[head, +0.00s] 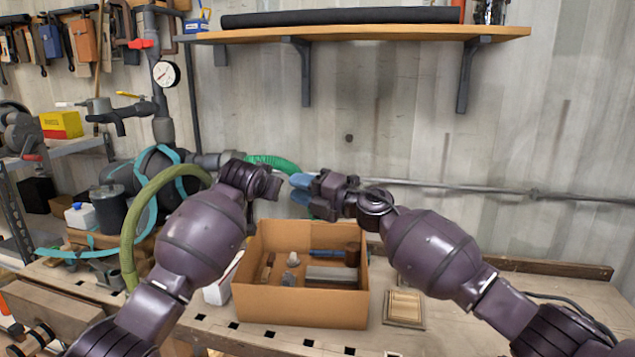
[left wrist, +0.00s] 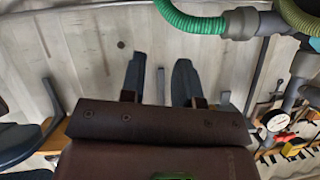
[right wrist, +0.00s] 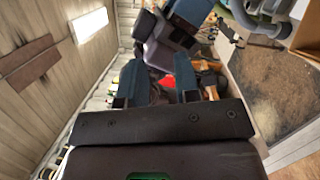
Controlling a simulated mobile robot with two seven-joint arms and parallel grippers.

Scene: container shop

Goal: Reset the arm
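My right gripper (head: 300,189) reaches in from the right in the head view, above the cardboard box, with its blue fingers pointing left. In the right wrist view my right gripper (right wrist: 158,75) has its fingers apart and nothing between them. My left arm comes in from the left, and its wrist is close to the right fingertips; its fingers are hard to make out in the head view. In the left wrist view my left gripper (left wrist: 158,75) has its fingers apart and empty, facing the wall.
An open cardboard box (head: 300,308) on the workbench holds several small items. A shelf (head: 370,33) hangs above. A green hose (head: 270,162) and pipes are behind my left arm. The bench right of the block looks mostly free.

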